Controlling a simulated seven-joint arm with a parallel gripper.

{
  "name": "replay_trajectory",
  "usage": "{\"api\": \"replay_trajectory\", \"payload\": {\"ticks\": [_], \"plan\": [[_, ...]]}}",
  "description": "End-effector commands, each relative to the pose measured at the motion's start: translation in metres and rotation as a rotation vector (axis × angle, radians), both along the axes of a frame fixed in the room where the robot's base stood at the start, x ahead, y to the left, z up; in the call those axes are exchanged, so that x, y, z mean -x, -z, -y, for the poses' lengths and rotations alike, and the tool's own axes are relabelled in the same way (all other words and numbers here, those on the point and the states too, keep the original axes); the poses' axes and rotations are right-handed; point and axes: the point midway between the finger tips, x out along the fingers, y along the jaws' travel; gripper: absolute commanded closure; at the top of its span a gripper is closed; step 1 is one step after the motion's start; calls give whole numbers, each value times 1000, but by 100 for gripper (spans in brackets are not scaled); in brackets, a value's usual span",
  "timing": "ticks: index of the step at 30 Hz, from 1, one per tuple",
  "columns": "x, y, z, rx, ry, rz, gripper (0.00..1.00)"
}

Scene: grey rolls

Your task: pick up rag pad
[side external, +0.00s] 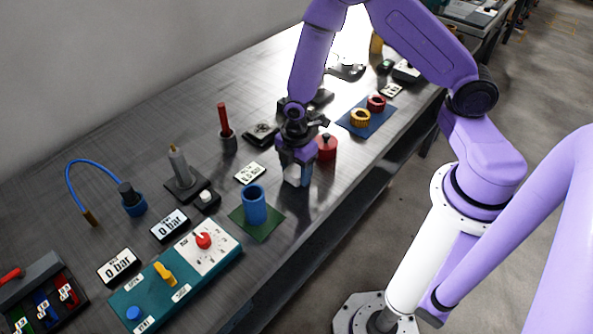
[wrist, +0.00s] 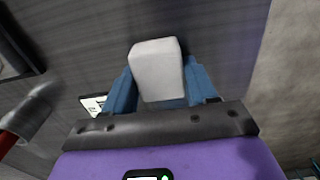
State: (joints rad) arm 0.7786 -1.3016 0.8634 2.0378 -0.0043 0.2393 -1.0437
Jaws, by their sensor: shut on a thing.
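The rag pad is a pale grey-white block with rounded edges. In the wrist view the rag pad (wrist: 156,66) sits between the two blue fingers of my gripper (wrist: 160,90), which is shut on it. In the side view my gripper (side external: 297,178) points down over the dark bench, and only a small pale part of the pad shows between the fingers. I cannot tell whether the pad touches the bench top.
A blue cup (side external: 254,205) on a green mat (side external: 268,226) stands left of my gripper. A red lidded pot (side external: 326,148) stands close on the right. A blue mat (side external: 372,126) with two rings lies beyond. A teal control panel (side external: 219,259) is front left.

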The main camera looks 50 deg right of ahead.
Motion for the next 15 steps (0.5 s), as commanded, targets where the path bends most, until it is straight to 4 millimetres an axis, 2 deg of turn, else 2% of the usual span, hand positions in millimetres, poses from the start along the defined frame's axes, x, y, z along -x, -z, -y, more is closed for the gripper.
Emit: {"api": "replay_trajectory", "payload": {"ticks": [8,15], "plan": [[-1,-27,0,-2,0,2,73],[30,-65,5,-3,-2,2,73]]}}
